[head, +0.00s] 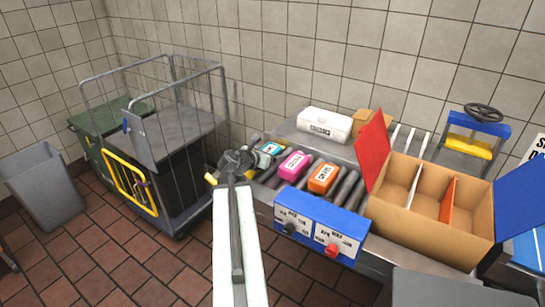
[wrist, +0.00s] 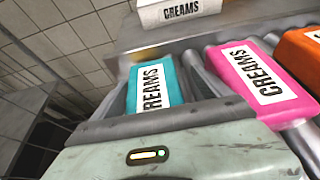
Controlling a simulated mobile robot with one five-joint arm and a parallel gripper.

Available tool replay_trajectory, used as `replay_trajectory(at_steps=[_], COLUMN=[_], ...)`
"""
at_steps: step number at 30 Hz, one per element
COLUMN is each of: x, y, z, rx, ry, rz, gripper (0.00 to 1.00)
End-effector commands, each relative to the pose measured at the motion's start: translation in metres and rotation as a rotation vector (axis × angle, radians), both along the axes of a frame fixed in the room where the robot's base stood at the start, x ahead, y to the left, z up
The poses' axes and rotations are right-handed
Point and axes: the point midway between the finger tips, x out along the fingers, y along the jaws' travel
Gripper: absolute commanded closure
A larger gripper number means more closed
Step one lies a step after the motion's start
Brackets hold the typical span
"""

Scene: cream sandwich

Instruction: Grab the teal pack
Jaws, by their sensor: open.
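The teal pack (head: 270,149) lies on the roller conveyor, at the left end of a row of packs. In the wrist view the teal pack (wrist: 174,78) is close ahead, its white label partly cut off by a grey bar of my gripper. My gripper (head: 250,150) is open, just left of the teal pack in the head view. In the wrist view grey parts show on both sides of the pack; I cannot tell if they are fingers or rollers, or whether anything touches it.
A pink pack (head: 294,165) and an orange pack (head: 322,179) lie to the right on the rollers (head: 346,187). A white creams pack (head: 325,124) sits behind. A divided cardboard box (head: 404,205) stands right, a blue control box (head: 318,222) in front, a wire cart (head: 175,130) left.

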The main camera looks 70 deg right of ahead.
Motion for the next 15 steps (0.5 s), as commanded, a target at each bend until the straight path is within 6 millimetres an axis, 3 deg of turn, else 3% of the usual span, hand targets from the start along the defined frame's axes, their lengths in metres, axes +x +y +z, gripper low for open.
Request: replay_trajectory(at_steps=[5, 12, 15], x=[0.0041, 0.0049, 0.005], y=[0.0013, 0.0014, 0.0013], z=[0.0004, 0.0005, 0.0005], rx=[0.0, 0.0, 0.0], ry=[0.0, 0.0, 0.0], rz=[0.005, 0.007, 0.007], gripper=[0.13, 0.8, 0.81])
